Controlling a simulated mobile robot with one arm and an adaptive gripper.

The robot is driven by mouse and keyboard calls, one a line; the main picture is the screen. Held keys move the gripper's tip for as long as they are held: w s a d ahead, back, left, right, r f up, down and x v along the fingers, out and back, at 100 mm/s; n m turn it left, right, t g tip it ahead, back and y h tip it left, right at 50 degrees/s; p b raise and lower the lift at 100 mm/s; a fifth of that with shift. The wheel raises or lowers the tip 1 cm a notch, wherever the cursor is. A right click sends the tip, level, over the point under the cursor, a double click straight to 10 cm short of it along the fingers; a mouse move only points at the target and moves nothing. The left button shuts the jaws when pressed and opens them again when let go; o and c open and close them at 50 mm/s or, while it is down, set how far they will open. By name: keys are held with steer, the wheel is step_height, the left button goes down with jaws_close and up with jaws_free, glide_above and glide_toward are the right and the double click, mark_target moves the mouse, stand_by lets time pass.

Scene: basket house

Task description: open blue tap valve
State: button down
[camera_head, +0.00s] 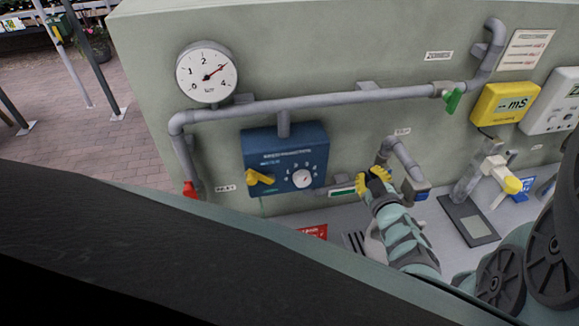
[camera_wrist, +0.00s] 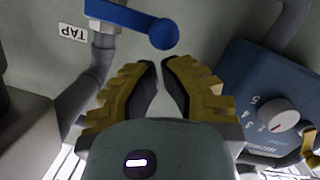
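The blue tap lever (camera_wrist: 130,18) is at the top of the wrist view, with a rounded end and a grey pipe below it. A small "TAP" label (camera_wrist: 73,32) is on the wall to its left. In the head view a blue part (camera_head: 420,194) shows at the end of a bent grey pipe, just right of my gripper. My gripper (camera_wrist: 161,64) has yellow ridged fingers with dark inner pads; its tips are a little apart and empty, just below the lever's round end in the picture. In the head view the gripper (camera_head: 375,174) is in front of the panel's lower middle.
A blue box (camera_head: 286,160) with a dial and yellow knob is left of my gripper. A red valve handle (camera_head: 190,190), green valve handle (camera_head: 453,101), pressure gauge (camera_head: 206,73) and yellow meter (camera_head: 504,103) are on the panel. A yellow-tipped tap (camera_head: 512,184) is at right.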

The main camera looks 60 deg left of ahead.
steer(key=shift+f, duration=0.15)
steer(key=shift+s+f+n+b, duration=0.2)
steer(key=shift+n+b, duration=0.1)
steer(key=shift+b, duration=0.3)
steer(key=shift+a+f+b, duration=0.1)
steer(key=shift+f+b, duration=0.05)
steer(key=shift+b, duration=0.2)
steer(key=shift+s+f+n+b, duration=0.1)
steer(key=shift+f+n+b, duration=0.2)
steer(key=shift+n+b, duration=0.35)
